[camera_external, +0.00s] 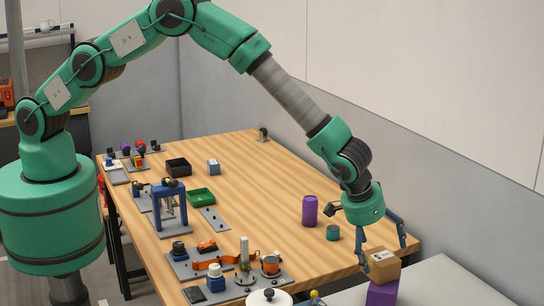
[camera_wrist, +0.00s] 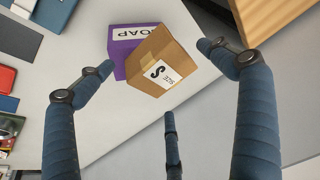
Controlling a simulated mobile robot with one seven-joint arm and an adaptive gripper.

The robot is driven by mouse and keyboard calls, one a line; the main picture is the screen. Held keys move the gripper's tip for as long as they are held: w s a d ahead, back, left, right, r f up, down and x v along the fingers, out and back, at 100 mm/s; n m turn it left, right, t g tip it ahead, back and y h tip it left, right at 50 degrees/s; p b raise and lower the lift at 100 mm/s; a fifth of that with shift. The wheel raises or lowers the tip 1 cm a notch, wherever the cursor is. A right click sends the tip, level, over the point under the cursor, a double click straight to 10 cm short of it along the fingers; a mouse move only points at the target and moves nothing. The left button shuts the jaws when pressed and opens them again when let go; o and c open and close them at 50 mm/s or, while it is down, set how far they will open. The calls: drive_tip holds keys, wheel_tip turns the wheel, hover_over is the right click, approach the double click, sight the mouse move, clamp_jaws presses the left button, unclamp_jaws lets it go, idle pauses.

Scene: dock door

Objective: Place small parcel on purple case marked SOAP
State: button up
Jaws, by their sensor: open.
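The small parcel (camera_external: 382,267) is a brown cardboard box. It appears to rest on top of the purple case (camera_external: 382,293), turned at an angle to it. My gripper (camera_external: 384,256) is open just above and around the parcel. In the wrist view my gripper (camera_wrist: 155,57) has its blue fingers spread, with gaps to the parcel's sides. The case's lower part is cut off in the external view.
The case stands on a pale grey surface (camera_external: 440,284) beside the wooden table (camera_external: 270,190). A purple cylinder (camera_external: 310,211) and a teal cylinder (camera_external: 333,232) stand on the table near my wrist. Fixtures and tools crowd the table's left and front.

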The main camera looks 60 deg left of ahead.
drive_tip(key=b+v, duration=0.1)
drive_tip(key=v, duration=0.7)
drive_tip(key=shift+r, duration=0.2)
idle(0.4)
